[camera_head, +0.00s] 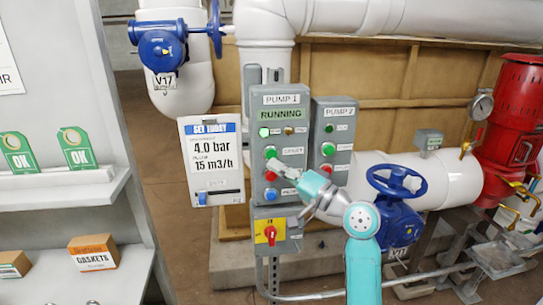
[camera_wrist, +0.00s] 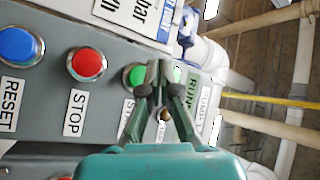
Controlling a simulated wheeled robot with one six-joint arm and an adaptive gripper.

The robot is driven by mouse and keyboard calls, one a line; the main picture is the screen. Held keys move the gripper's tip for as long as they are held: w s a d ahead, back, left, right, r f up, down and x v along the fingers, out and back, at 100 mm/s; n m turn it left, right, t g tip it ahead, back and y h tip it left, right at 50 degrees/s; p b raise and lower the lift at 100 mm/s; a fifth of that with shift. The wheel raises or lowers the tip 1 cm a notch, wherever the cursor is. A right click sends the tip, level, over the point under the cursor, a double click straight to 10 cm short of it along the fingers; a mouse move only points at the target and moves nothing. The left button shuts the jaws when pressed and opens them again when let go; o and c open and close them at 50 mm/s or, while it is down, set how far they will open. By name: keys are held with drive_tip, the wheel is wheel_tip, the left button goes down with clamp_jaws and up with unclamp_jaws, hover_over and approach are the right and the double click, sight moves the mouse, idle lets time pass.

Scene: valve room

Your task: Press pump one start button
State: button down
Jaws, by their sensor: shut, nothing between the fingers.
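The grey PUMP 1 panel (camera_head: 258,180) stands in the middle of the head view, with a green RUNNING display (camera_head: 281,115). I cannot tell whether the fingertips touch the panel.
The PUMP 2 panel (camera_head: 343,133) stands close on the right. A red-and-yellow rotary switch (camera_head: 270,233) is below PUMP 1. A blue handwheel valve (camera_head: 398,222) is beside my arm. A set-point board (camera_head: 212,160) hangs left of the panel. A blue RESET button (camera_wrist: 18,45) is beside STOP.

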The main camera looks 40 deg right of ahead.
drive_tip(key=shift+s+a, duration=0.4)
drive_tip(key=shift+s, duration=0.25)
drive_tip(key=shift+s+a, duration=0.4)
drive_tip(key=shift+s, duration=0.2)
drive_tip(key=s+a+f+m+g+h, duration=0.1)
drive_tip(key=a+f+h, duration=0.15)
drive_tip(key=f, duration=0.45)
drive_tip(key=s+a+f+m+h, duration=0.1)
drive_tip(key=a+f, duration=0.2)
drive_tip(key=f, duration=0.5)
drive_tip(key=s+a+f+n+g+h, duration=0.1)
drive_tip(key=s+a+f, duration=0.3)
drive_tip(key=s+f, duration=0.15)
drive_tip(key=s+a+f+g+h, duration=0.2)
drive_tip(key=s+a+f, duration=0.2)
drive_tip(key=f, duration=0.3)
drive_tip(key=s+a+f+n+y, duration=0.1)
drive_tip(key=s+a+n, duration=0.2)
drive_tip(key=s, duration=0.5)
drive_tip(key=s+a+f+n+g+y, duration=0.1)
drive_tip(key=s+a+n, duration=0.2)
drive_tip(key=s, duration=0.6)
drive_tip(key=s+a+f+n+y, duration=0.1)
drive_tip(key=s+a+n, duration=0.2)
drive_tip(key=s, duration=0.6)
drive_tip(key=shift+s+a+n, duration=0.15)
drive_tip(key=shift+a+n, duration=0.1)
drive_tip(key=shift+n, duration=0.55)
